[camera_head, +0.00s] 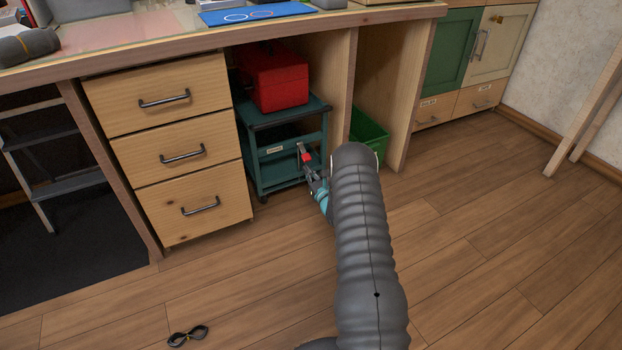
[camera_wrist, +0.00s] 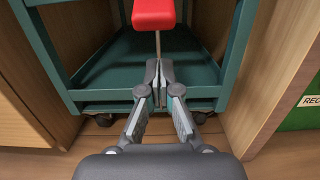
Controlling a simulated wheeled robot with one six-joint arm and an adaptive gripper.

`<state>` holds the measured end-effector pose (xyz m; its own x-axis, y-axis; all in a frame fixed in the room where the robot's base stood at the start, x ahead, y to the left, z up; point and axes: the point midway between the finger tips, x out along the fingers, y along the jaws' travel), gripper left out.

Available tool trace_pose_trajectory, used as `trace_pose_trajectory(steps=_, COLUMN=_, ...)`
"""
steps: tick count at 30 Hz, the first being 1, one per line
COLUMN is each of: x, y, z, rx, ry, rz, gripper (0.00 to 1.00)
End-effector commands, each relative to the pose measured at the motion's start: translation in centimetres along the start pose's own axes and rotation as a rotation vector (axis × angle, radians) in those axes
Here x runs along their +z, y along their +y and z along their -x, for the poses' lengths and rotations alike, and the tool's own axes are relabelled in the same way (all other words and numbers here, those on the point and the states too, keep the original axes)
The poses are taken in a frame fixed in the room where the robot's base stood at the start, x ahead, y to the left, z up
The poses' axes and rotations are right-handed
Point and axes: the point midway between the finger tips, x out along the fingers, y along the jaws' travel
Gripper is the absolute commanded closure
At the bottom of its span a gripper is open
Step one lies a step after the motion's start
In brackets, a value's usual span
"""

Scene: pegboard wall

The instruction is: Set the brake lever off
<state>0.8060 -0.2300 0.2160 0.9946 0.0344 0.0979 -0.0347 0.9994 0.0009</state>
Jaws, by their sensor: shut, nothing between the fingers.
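The brake lever has a red grip (camera_head: 305,154) and a thin metal stem, at the front of the teal cart (camera_head: 285,182) under the workbench. In the wrist view the red grip (camera_wrist: 153,14) is at the top edge, with its stem running down towards my fingertips. My gripper (camera_head: 311,176) is shut and empty, just below the red grip in the head view. In the wrist view my gripper (camera_wrist: 158,82) overlaps the stem's lower end; I cannot tell whether it touches. The lever's pivot is hidden behind my fingers.
A red toolbox (camera_head: 273,80) sits on the cart. Wooden drawers (camera_head: 182,158) stand left of it, and a wooden panel (camera_head: 345,85) and green bin (camera_head: 368,139) right. Dark goggles (camera_head: 188,336) lie on the floor.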

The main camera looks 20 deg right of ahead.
Motion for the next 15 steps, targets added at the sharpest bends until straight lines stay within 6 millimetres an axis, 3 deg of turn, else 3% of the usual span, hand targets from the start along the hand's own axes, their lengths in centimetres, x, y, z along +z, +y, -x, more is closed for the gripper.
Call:
trace_pose_trajectory(steps=8, x=2.6, y=-0.1, z=0.8, rx=-0.001, ry=-0.002, rz=0.001, gripper=1.00)
trace_pose_trajectory(steps=15, x=3.0, y=0.0, z=1.1, rx=-0.001, ry=-0.001, rz=0.001, gripper=1.00)
